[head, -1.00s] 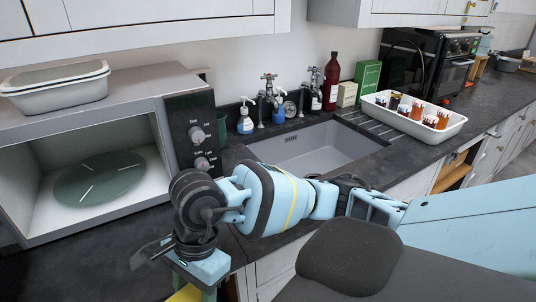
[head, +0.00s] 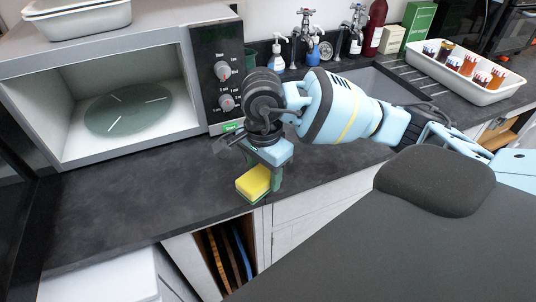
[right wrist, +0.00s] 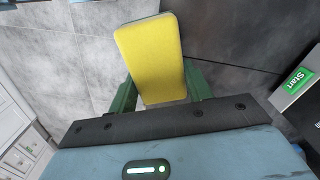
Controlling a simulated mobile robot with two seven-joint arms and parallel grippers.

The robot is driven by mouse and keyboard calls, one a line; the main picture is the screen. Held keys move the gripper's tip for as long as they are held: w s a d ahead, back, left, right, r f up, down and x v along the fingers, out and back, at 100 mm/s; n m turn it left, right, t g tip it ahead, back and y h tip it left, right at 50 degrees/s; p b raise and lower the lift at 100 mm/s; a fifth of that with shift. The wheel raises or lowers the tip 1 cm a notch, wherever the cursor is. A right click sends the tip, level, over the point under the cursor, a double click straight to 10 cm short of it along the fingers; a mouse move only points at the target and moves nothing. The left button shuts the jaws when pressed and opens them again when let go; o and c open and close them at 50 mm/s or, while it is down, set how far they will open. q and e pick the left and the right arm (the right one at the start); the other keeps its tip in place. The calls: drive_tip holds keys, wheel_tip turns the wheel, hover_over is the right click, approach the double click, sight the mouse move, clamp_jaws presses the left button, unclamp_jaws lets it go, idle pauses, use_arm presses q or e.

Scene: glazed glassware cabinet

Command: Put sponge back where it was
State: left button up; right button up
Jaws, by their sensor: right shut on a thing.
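A yellow sponge with a green underside (head: 254,182) is held by my right gripper (head: 262,182) near the front edge of the counter, in front of the microwave. In the right wrist view the yellow sponge (right wrist: 153,55) sits between the two green fingers of the right gripper (right wrist: 163,90), which are shut on it. Whether the sponge touches the counter I cannot tell. My left gripper is not in view.
The open microwave (head: 120,95) stands on the dark counter (head: 120,195), with its green turntable showing inside. The sink (head: 385,88), soap bottles (head: 277,60) and a white tray of jars (head: 470,80) are to the right. The counter left of the sponge is clear.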

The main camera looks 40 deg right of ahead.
drive_tip(key=w+d, duration=0.3)
drive_tip(key=w, duration=0.1)
drive_tip(key=w+d+f, duration=0.1)
drive_tip(key=w+d, duration=0.1)
drive_tip(key=shift+w+d, duration=0.35)
drive_tip(key=shift+w, duration=0.05)
drive_tip(key=shift+w+d, duration=0.1)
drive_tip(key=shift+w+d, duration=0.2)
drive_tip(key=shift+w, duration=0.05)
drive_tip(key=shift+f+p, duration=0.35)
drive_tip(key=shift+f, duration=1.4)
drive_tip(key=o, duration=0.9)
drive_tip(key=shift+f, duration=0.1)
wheel_tip(320, 180, up, 12)
drive_tip(key=shift+r, duration=0.15)
